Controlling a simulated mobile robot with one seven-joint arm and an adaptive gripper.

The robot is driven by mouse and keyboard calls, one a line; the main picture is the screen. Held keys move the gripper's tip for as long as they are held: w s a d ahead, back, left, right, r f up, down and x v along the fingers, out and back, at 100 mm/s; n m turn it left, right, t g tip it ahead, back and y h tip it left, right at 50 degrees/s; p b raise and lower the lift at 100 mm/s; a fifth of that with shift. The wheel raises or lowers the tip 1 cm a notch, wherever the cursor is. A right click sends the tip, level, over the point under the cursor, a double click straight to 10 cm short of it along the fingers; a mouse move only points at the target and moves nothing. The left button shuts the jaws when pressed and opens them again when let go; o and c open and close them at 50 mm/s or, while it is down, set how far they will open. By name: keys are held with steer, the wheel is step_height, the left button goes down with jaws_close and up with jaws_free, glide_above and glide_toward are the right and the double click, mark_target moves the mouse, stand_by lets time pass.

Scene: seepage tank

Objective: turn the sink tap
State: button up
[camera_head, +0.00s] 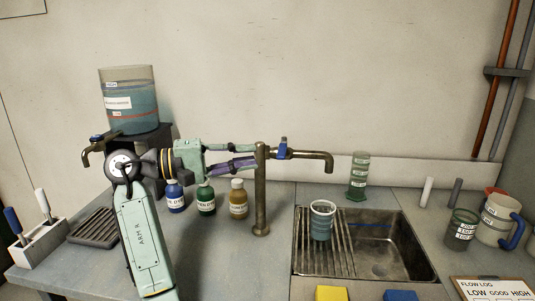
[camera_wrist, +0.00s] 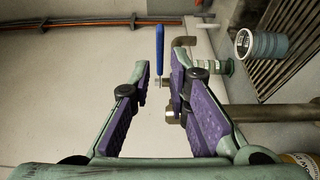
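The sink tap (camera_head: 261,195) is a bronze post with a spout reaching right toward the sink. Its small blue lever (camera_head: 283,148) sits on the spout arm just right of the post. My gripper (camera_head: 254,154) comes from the left at the height of the spout, with its tips close to the top of the post. In the wrist view, my gripper (camera_wrist: 160,70) is open, its purple pads apart with nothing held. The blue lever (camera_wrist: 160,42) shows in line with the gap, near the fingertips. I cannot tell whether a finger touches the tap.
A tank (camera_head: 130,112) with its own blue-handled tap stands behind my arm at left. Blue, green and amber bottles (camera_head: 238,198) stand below my gripper. The sink (camera_head: 400,250) holds a cup (camera_head: 321,224) on a rack. A green stacked container (camera_head: 358,176) stands behind.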

steer(key=shift+v, duration=1.8)
